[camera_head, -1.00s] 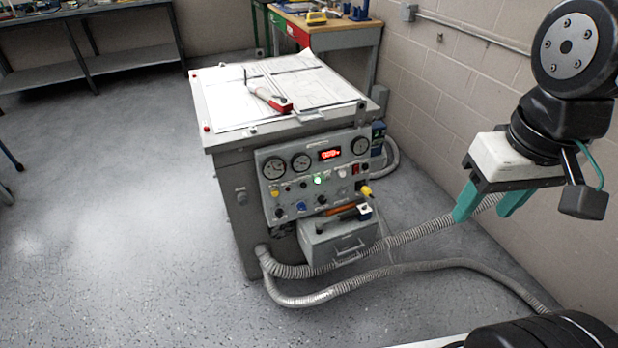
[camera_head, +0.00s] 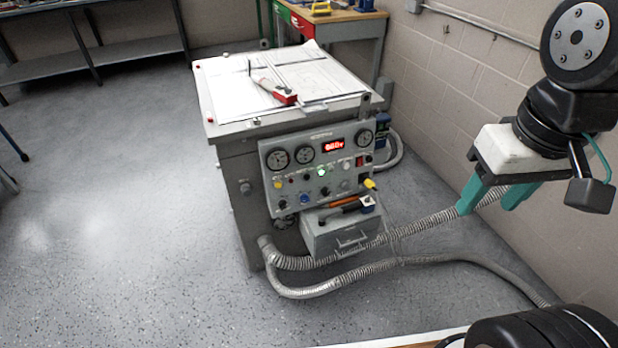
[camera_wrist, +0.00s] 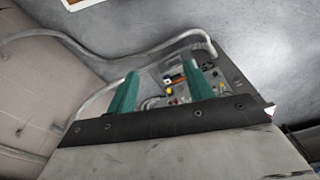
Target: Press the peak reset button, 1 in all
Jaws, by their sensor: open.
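A grey transformer bench (camera_head: 240,190) stands on the floor in the middle of the head view. Its front control panel (camera_head: 295,200) carries round gauges, a red lit display (camera_head: 333,145), a lit green light (camera_head: 321,171) and several knobs and buttons in yellow, blue, red and black. Labels are too small to read, so I cannot tell which one is the peak reset button. My gripper (camera_head: 490,197), with green fingers, is open and empty, well to the right of the panel and apart from it. In the wrist view the panel (camera_wrist: 180,95) shows small beyond the fingers (camera_wrist: 160,92).
Papers and a red-handled tool (camera_head: 275,92) lie on the bench top. A drawer box (camera_head: 340,235) juts out below the panel. Ribbed hoses (camera_head: 400,235) cross the floor to the right. A block wall (camera_head: 470,80) is on the right.

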